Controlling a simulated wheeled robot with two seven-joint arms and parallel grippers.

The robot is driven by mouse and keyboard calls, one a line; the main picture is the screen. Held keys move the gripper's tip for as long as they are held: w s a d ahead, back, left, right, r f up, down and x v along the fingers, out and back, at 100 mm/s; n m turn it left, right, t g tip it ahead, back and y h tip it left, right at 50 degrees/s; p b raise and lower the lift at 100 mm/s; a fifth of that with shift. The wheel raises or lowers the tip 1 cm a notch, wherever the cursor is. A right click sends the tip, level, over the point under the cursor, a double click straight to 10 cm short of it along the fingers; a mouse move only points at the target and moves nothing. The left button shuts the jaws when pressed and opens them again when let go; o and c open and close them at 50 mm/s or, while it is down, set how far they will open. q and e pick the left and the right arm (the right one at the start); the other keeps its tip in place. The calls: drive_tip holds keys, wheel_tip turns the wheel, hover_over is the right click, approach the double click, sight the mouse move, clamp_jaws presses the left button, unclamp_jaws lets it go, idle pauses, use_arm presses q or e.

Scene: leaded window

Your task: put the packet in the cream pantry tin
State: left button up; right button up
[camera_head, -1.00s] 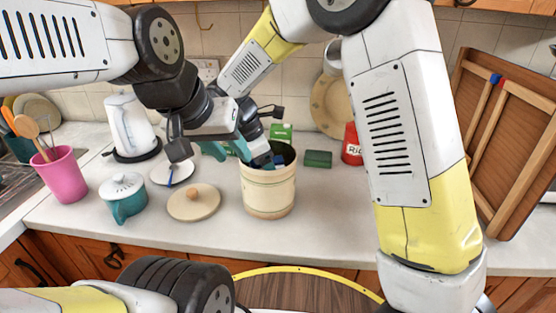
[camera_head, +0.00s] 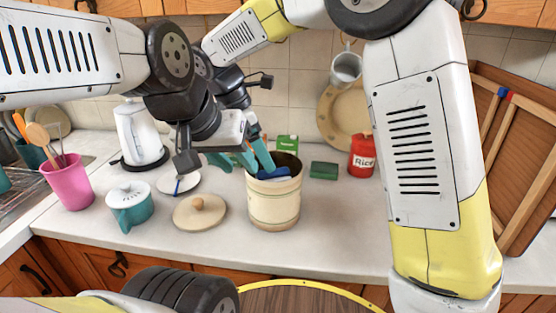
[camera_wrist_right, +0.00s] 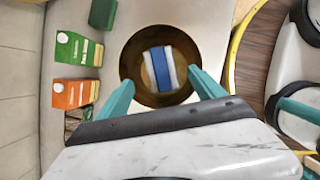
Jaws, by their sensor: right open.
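The cream pantry tin (camera_head: 273,207) stands open on the counter. The blue and white packet (camera_head: 277,174) lies inside its mouth; the right wrist view shows the packet (camera_wrist_right: 157,69) within the tin's round rim (camera_wrist_right: 131,52). My right gripper (camera_wrist_right: 161,78) is open, its teal fingers apart on either side of the packet and not touching it. In the head view it reaches the tin from the upper left, partly hidden. My left gripper (camera_head: 231,161) overlaps it in the head view, left of the tin; its jaw opening is unclear among the overlapping fingers.
A round lid (camera_head: 200,211) lies left of the tin, near a teal pot (camera_head: 130,205) and a kettle (camera_head: 138,135). A green carton (camera_head: 287,143), green sponge (camera_head: 324,170) and red rice tin (camera_head: 362,156) stand behind and right. The front counter is clear.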

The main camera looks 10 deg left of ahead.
drive_tip(key=shift+v, duration=0.85)
drive_tip(key=shift+d+r, duration=0.1)
drive_tip(key=shift+d, duration=0.1)
drive_tip(key=s+d+r+m+t+y, duration=0.1)
drive_tip(key=s+d+m+y, duration=0.1)
drive_tip(key=s+d+m, duration=0.2)
drive_tip(key=s+d+r+m+t+y, duration=0.1)
drive_tip(key=s+d+m, duration=0.4)
drive_tip(key=d+m, duration=0.5)
drive_tip(key=s+d+r+m+t+y, duration=0.1)
drive_tip(key=s+d+m+t+y, duration=0.1)
drive_tip(key=d+m, duration=0.6)
drive_tip(key=s+d+y, duration=0.1)
drive_tip(key=s+d, duration=0.1)
drive_tip(key=d, duration=0.2)
drive_tip(key=shift+s+d+r, duration=0.35)
drive_tip(key=shift+s, duration=0.05)
